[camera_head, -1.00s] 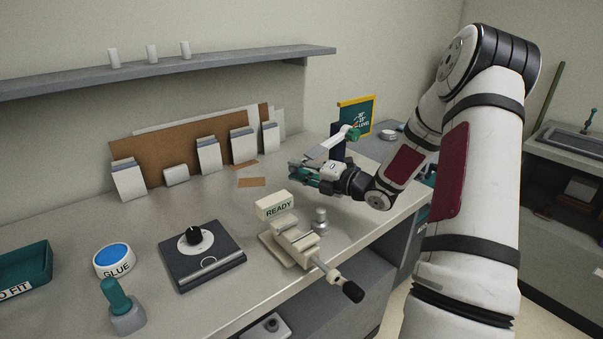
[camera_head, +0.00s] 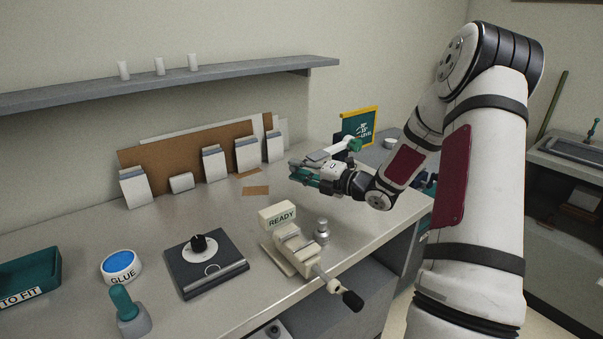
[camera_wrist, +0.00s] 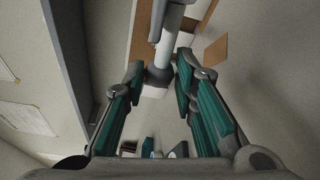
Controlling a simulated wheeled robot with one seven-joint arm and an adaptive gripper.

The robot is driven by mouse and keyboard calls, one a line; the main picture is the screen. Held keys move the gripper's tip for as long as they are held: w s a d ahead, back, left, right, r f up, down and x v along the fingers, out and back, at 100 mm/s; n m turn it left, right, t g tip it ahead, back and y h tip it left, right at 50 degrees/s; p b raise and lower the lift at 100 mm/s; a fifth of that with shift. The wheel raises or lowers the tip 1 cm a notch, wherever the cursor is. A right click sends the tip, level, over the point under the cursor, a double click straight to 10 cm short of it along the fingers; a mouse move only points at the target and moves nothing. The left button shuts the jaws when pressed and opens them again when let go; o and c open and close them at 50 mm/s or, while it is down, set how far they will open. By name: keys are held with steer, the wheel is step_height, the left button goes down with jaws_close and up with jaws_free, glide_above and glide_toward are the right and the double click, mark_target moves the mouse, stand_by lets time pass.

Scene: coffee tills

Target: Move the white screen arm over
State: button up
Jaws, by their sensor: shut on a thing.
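The white screen arm (camera_head: 327,152) is a pale bar near the right end of the counter, with a teal joint at its right end. It shows in the wrist view as a pale post (camera_wrist: 171,38) whose rounded grey-white end lies between my fingers. My gripper (camera_head: 300,176) has teal fingers and reaches in from the right, above the counter. In the wrist view my gripper (camera_wrist: 160,75) is closed around the end of the bar. The dark part behind the bar is mostly hidden by my wrist, and I cannot make out a screen.
White boxes (camera_head: 247,156) line the wall. A black dial unit (camera_head: 206,265) and a glue pot (camera_head: 121,266) stand at front left.

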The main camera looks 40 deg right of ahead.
steer(key=shift+o, duration=0.4)
steer(key=shift+r+p, duration=0.6)
steer(key=shift+r, duration=0.8)
steer(key=o, duration=0.9)
steer(key=shift+f, duration=0.1)
steer(key=v, duration=1.2)
steer(key=shift+a, duration=0.1)
